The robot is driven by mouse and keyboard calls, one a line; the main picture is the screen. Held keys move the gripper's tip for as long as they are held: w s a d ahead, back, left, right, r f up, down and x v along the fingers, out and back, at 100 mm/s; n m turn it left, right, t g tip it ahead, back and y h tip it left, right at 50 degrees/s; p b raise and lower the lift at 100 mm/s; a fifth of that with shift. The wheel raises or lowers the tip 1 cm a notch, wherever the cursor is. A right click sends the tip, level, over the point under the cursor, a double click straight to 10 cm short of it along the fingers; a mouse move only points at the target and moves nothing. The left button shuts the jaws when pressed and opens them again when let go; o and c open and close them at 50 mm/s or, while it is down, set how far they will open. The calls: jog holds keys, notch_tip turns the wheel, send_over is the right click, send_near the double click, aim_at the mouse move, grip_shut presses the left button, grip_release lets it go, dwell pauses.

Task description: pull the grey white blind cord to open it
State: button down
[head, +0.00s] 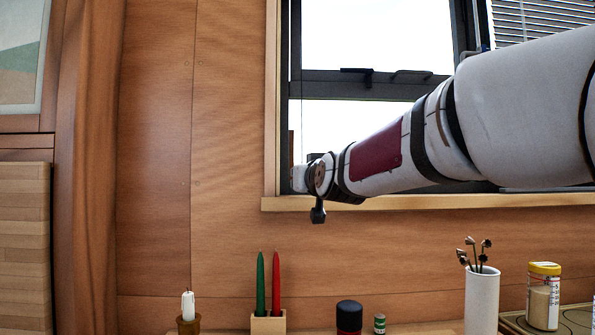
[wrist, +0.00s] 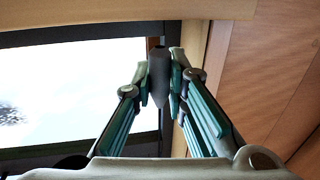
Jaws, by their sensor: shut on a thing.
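In the wrist view my gripper (wrist: 162,80) is closed around a small dark grey piece (wrist: 158,66), which looks like the pull end of the blind cord. The piece stands upright between the two fingertips, beside the window frame. The cord above it cannot be made out there. In the head view my arm reaches left across the window, and its end is at the window's lower left corner. My fingers are hidden behind the wrist in that view. Light slatted blinds (head: 540,20) show at the upper right of the window (head: 375,35).
A wooden sill (head: 400,203) runs below my arm. Underneath stand a white candle (head: 188,305), green (head: 261,285) and red (head: 276,285) candles, a black-capped jar (head: 349,317), a white vase (head: 482,300) and a yellow-lidded jar (head: 543,297). The wood wall left of the window is clear.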

jog(key=shift+f, duration=0.55)
jog(key=c, duration=1.6)
grip_release()
jog(key=shift+o, duration=0.2)
jog(key=s+d, duration=0.2)
jog(key=s, duration=0.9)
jog(key=shift+s+d, duration=0.2)
jog(key=shift+s, duration=0.15)
